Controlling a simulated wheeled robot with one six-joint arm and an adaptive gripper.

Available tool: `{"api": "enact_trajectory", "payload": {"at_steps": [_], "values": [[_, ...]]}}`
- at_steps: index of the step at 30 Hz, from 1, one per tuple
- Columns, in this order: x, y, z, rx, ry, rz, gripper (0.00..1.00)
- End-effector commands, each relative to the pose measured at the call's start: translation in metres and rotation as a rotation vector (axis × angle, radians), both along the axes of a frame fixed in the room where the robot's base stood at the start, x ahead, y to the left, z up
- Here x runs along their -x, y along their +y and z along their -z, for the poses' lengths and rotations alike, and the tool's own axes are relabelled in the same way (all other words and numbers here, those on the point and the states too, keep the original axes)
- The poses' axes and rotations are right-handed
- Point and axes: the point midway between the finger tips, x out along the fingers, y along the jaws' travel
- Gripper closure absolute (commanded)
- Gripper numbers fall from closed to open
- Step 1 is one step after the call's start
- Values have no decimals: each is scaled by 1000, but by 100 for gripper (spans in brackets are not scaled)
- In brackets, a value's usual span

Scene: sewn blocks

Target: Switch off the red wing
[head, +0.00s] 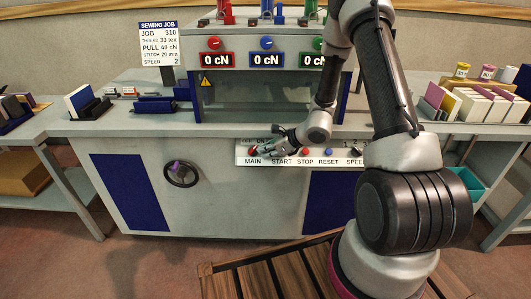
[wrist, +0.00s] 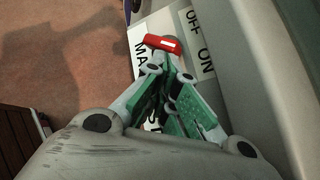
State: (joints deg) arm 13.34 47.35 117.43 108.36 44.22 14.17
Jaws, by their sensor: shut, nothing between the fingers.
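The red wing (wrist: 150,42) is a small red handle with a white mark, on the panel labelled MAIN. In the wrist view its length runs across the panel toward the OFF label (wrist: 193,18) and ON label (wrist: 205,62), its marked end slightly nearer ON. In the head view it shows as a red spot (head: 252,151) at the panel's left end, partly hidden by my gripper. My gripper (head: 262,149) is shut and empty. In the wrist view its green-padded fingers (wrist: 168,72) end just beside the wing; I cannot tell whether they touch it.
The control panel (head: 241,156) has START, STOP, RESET and SPEED labels to the right of MAIN. A handwheel (head: 181,174) is on the cabinet front. Above are three 0 cN displays (head: 267,60). Racks of blocks (head: 86,101) stand on the worktop. A slatted wooden platform (head: 255,280) is below.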

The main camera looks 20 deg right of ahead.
Motion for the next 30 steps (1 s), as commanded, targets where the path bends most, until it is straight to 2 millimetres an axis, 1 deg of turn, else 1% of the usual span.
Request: {"api": "enact_trajectory", "payload": {"at_steps": [20, 30], "values": [[-6, -2, -6, 102, 32, -130, 100], [-8, -2, -7, 116, 37, -146, 100]]}}
